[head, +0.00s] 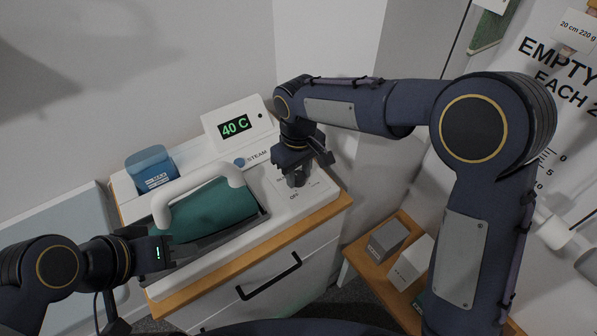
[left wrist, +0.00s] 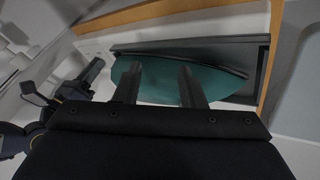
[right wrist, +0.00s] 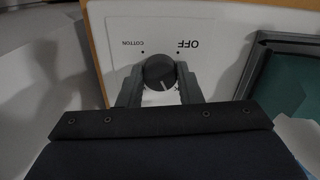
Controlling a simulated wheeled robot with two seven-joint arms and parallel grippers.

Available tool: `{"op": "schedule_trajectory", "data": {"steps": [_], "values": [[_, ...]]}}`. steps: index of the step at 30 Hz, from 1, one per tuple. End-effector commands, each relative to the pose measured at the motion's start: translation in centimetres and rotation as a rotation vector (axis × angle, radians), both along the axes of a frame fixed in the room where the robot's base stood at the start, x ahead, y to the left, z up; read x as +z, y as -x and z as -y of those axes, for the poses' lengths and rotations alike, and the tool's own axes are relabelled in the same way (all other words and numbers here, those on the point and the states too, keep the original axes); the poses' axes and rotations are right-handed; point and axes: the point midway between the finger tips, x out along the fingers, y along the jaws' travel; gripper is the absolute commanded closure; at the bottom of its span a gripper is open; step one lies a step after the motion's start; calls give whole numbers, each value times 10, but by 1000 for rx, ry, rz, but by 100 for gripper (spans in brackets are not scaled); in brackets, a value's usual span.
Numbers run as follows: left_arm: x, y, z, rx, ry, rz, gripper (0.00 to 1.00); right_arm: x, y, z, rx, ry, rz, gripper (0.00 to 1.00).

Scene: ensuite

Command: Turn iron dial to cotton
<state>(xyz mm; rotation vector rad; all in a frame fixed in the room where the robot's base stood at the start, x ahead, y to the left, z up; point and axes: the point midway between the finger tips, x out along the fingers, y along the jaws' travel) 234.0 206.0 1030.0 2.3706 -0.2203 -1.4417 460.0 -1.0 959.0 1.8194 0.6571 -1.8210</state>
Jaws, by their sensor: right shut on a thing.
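The iron dial (right wrist: 158,70) is a dark round knob on a white panel (right wrist: 215,75). My right gripper (right wrist: 158,82) reaches down over the panel and is shut on the dial, one finger on each side. A white mark on the dial faces the lower edge of the right wrist view, away from the upside-down labels COTTON and OFF above it. In the head view my right gripper (head: 298,176) hides most of the dial. The teal iron (head: 212,212) with a white handle rests on its station. My left gripper (left wrist: 158,88) is open and empty beside the iron.
The station has a display reading 40 C (head: 236,126), a blue STEAM button (head: 239,162) and a blue tank (head: 152,168). It stands on a wood-edged cabinet with a black handle (head: 268,276). Boxes (head: 388,238) sit on a low wooden shelf at right.

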Motion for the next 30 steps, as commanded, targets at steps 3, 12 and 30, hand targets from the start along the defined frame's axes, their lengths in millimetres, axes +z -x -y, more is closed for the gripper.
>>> {"op": "schedule_trajectory", "data": {"steps": [3,12,30], "values": [[-1,0,0,0,0,0,64,2,-1,0,-112,-1,4,91],[-1,0,0,0,0,0,64,2,-1,-1,-397,-1,4,91],[2,0,0,0,0,0,64,2,-1,-2,-965,-3,5,91]]}}
